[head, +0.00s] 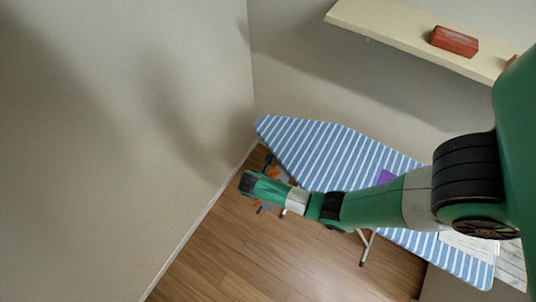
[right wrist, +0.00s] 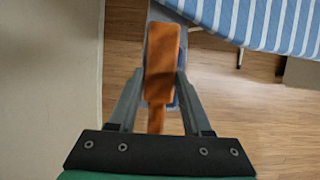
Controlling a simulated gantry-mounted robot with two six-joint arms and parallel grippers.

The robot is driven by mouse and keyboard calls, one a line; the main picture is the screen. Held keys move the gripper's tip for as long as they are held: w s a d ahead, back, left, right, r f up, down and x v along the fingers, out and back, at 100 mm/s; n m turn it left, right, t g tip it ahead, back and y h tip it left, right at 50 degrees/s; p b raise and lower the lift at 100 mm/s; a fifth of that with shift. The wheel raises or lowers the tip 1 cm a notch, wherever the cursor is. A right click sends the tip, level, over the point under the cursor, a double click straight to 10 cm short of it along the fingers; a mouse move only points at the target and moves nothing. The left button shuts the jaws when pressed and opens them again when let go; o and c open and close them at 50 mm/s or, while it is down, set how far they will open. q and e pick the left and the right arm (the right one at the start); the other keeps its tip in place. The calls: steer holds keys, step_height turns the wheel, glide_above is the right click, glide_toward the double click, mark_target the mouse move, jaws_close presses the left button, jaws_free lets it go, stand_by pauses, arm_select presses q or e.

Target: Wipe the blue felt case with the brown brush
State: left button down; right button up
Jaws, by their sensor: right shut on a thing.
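The brown brush (right wrist: 161,75), orange-brown with a broad head and a narrow handle, is held between the fingers of my right gripper (right wrist: 160,98). A grey-blue edge shows behind the brush; I cannot tell what it belongs to. In the head view my right arm's end is over the floor at the ironing board's left edge, hiding most of the gripper, with bits of orange (head: 277,173) showing beside it. I cannot clearly make out a blue felt case. My left gripper is not in view.
A blue-and-white striped ironing board (head: 320,145) stands by the wall, with a purple item (head: 387,176) partly behind my arm. A reddish block (head: 454,41) sits on a wall shelf (head: 385,24). Bare wooden floor (head: 250,255) lies in front.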

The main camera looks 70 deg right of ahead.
steer(key=shift+f+b, duration=0.7)
steer(key=shift+f, duration=0.3)
